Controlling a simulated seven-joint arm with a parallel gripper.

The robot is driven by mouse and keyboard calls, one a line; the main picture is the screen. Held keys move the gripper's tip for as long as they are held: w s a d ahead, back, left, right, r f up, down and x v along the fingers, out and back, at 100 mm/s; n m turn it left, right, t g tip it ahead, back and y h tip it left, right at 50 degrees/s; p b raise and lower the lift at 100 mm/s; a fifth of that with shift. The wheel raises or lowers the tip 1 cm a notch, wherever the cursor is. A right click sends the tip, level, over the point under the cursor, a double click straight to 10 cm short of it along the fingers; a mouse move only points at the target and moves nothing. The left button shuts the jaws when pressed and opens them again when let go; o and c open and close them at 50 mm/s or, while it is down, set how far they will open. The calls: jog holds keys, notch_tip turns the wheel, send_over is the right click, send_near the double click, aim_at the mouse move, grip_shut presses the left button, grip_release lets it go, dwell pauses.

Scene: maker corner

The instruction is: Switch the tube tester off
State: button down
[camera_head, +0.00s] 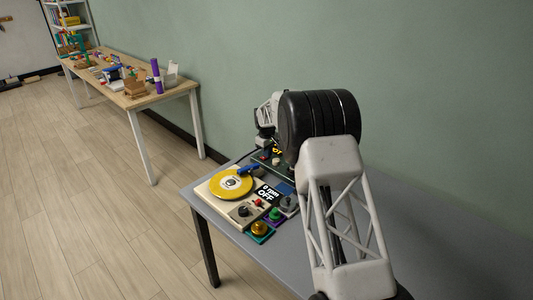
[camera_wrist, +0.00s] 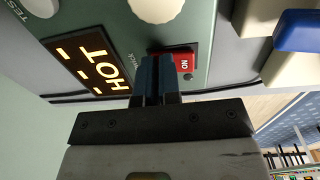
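The tube tester (camera_wrist: 200,15) is a green-grey panel in the wrist view, with a dark display (camera_wrist: 88,62) glowing orange and reading "HOT". Its red rocker switch (camera_wrist: 184,62) shows the word "ON" on its visible end. My gripper (camera_wrist: 157,62) has its two blue fingers together with nothing between them. The fingertips lie over the left part of the switch and hide it; I cannot tell whether they touch it. In the head view the tester (camera_head: 270,172) is mostly hidden behind my arm.
A cream turntable unit (camera_head: 211,189) with a yellow disc and a display reading "0 rpm OFF" stands in front of the tester on the grey table (camera_head: 430,240). Several coloured knob boxes, one with a green button (camera_head: 275,214), sit beside it. A wooden table (camera_head: 180,92) stands farther off.

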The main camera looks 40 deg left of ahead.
aim_at(264, 158)
jog(key=shift+s+f, duration=0.25)
jog(key=shift+f, duration=0.15)
jog(key=shift+s, duration=0.7)
jog(key=shift+r, duration=0.25)
notch_tip(264, 158, up, 14)
jog(key=shift+s, duration=0.25)
dwell(0.5)
jog(key=shift+r, duration=0.1)
jog(key=shift+d+r, duration=0.1)
dwell(0.3)
